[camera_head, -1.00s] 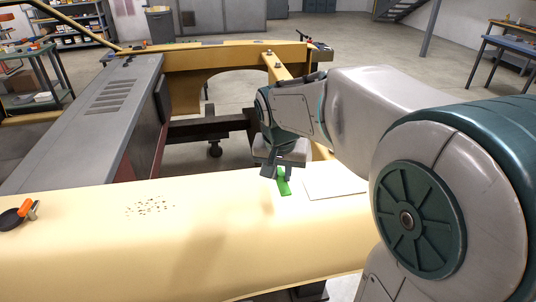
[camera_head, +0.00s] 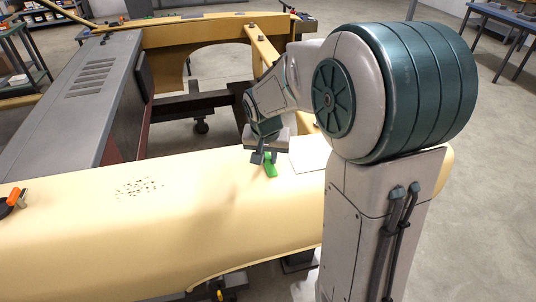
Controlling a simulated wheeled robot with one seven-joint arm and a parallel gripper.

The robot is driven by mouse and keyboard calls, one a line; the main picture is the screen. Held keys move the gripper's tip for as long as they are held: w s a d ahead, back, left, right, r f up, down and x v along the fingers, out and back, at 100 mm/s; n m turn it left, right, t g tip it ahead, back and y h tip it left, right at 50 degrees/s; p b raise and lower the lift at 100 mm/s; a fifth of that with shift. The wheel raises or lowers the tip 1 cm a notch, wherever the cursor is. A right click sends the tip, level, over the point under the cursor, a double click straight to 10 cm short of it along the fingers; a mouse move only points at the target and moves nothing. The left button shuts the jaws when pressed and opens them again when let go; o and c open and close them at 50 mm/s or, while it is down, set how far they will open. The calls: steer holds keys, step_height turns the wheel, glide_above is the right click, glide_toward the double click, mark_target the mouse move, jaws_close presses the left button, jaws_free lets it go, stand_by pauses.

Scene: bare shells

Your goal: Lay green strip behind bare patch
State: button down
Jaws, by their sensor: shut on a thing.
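My gripper (camera_head: 264,157) is shut on a green strip (camera_head: 270,170) over the far edge of the cream-yellow body panel (camera_head: 220,215). The strip hangs below the fingers; I cannot tell whether it touches the panel. A patch of small dark specks (camera_head: 139,187) lies on the panel to the left of the gripper. A pale, flat rectangle (camera_head: 308,153) lies on the panel just right of the gripper, partly hidden by my arm. I cannot tell for certain which of these two is the bare patch.
An orange-handled tool (camera_head: 13,197) with a dark round part lies at the panel's left end. A grey vented panel (camera_head: 85,100) runs along the left. Behind the gripper is an open frame with a dark crossbar (camera_head: 195,105). Bare panel lies between the specks and the gripper.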

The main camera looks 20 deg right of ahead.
steer(key=shift+f, duration=0.2)
steer(key=c, duration=1.3)
jaws_free()
steer(key=shift+r, duration=0.15)
steer(key=shift+r, duration=0.2)
steer(key=b+v, duration=0.1)
steer(key=v, duration=1)
steer(key=s+f+n, duration=0.1)
steer(key=s, duration=0.5)
steer(key=s+f+n, duration=0.2)
steer(key=s, duration=0.4)
steer(key=s+d+f+n+y, duration=0.1)
steer(key=s+f, duration=0.1)
steer(key=s, duration=0.4)
steer(key=shift+s+t, duration=0.2)
steer(key=shift+t, duration=0.2)
